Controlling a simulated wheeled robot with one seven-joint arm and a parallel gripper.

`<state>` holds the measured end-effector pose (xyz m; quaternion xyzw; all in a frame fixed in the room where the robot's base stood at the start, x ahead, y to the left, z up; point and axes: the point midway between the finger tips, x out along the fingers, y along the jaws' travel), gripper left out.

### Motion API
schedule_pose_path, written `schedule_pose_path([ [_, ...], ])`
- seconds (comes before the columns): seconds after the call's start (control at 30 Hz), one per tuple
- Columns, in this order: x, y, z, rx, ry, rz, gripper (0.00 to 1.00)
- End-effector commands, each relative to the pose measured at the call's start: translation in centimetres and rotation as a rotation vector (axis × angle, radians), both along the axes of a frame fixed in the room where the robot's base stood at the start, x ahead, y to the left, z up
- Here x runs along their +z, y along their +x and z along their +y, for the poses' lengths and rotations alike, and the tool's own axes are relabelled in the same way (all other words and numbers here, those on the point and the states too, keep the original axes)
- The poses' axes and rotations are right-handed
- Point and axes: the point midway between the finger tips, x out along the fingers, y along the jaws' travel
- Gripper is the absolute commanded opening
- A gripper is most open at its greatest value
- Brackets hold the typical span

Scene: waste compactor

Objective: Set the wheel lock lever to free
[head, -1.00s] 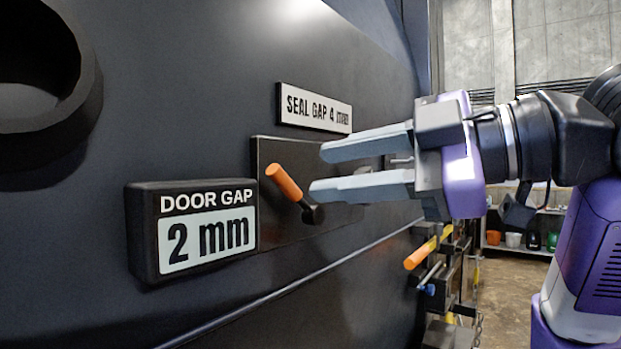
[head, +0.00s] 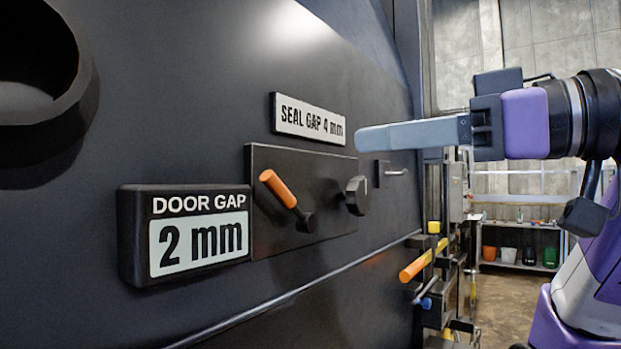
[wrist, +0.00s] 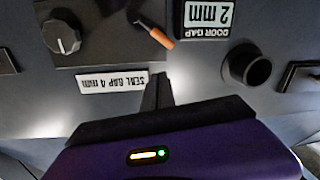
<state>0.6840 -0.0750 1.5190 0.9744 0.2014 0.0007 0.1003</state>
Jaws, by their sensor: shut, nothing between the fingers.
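An orange-handled lever (head: 278,189) is on a dark panel (head: 262,160) on the machine's face, its handle tilted up and left from its pivot. It also shows in the wrist view (wrist: 161,38). A second orange handle (head: 412,269) is at the lower right, beside the machine's edge. No label tells which is the wheel lock lever. My gripper (head: 362,139) is shut and empty, above and right of the panel lever and apart from it. Its fingers point left in the head view, and they also show in the wrist view (wrist: 157,88).
A round knob (head: 357,195) is right of the lever. A "DOOR GAP 2 mm" display (head: 190,232) is to the left, a "SEAL GAP 4 mm" plate (head: 308,118) above. A dark ring (head: 85,90) sticks out at upper left. Shelves (head: 520,264) stand far behind.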

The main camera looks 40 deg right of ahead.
Motion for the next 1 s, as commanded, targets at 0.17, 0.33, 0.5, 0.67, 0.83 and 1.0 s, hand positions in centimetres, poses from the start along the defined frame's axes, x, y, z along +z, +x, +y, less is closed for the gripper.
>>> schedule_pose_path([
  [0.17, 0.5, -0.5, -1.4, -0.043, 0.392, 0.143, 0.00],
  [0.33, 0.4, -0.6, -2.3, -0.076, 0.675, 0.258, 0.00],
  [0.5, 0.2, -0.5, -2.4, -0.088, 0.804, 0.314, 0.00],
  [0.67, 0.2, 0.4, -2.1, -0.089, 0.827, 0.326, 0.00],
  [0.83, 0.1, 2.9, -1.1, -0.087, 0.826, 0.328, 0.00],
  [1.0, 0.0, 6.1, 0.0, -0.088, 0.824, 0.327, 0.00],
])
